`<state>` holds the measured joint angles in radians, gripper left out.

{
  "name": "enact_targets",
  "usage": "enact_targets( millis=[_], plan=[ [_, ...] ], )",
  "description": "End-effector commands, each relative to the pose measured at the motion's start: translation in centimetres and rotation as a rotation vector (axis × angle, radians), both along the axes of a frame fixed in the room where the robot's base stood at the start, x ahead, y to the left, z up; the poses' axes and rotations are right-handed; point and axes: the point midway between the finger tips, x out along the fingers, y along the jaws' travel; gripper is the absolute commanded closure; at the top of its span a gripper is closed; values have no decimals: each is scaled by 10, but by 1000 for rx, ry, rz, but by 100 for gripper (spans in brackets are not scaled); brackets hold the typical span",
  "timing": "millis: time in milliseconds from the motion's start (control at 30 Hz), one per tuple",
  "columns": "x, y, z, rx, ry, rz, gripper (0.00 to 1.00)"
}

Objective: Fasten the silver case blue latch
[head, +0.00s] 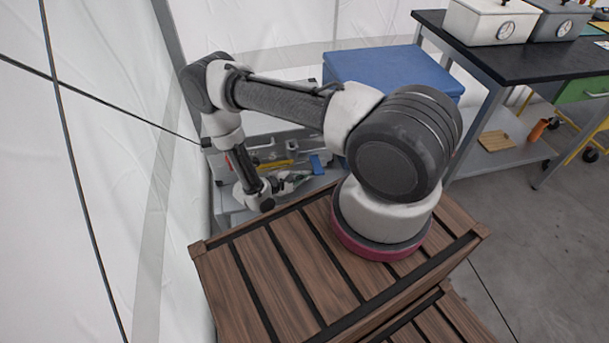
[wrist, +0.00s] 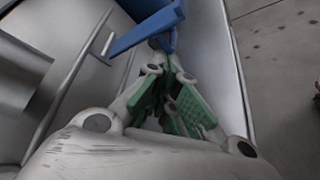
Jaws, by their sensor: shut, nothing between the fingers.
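The silver case (head: 228,160) sits beyond the wooden slatted top in the head view, partly hidden by my arm. The blue latch (head: 318,165) shows at its right side. In the wrist view the blue latch (wrist: 148,28) is a slanted bar with a short blue part below it, standing out from the grey surface. My gripper (head: 303,178) is at the case's near side, just left of and below the latch. In the wrist view my gripper (wrist: 166,62) has its green-padded fingers closed together, tips close under the latch. I cannot tell whether they touch it.
A blue-lidded box (head: 365,65) stands behind my arm. The wooden slatted top (head: 300,275) lies in front. A black-topped table (head: 520,60) with two boxes is at the upper right. A white tent wall (head: 90,180) is close on the left. Grey floor is open at right.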

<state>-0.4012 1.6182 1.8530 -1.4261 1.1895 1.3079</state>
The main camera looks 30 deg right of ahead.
Motion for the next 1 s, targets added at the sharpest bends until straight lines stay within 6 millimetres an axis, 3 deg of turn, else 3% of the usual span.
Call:
enact_targets(
  millis=[600, 1000],
  plan=[
    [-12, 4, 34, 141, 476, -2, 100],
    [-13, 4, 57, 137, 478, -1, 100]
  ],
)
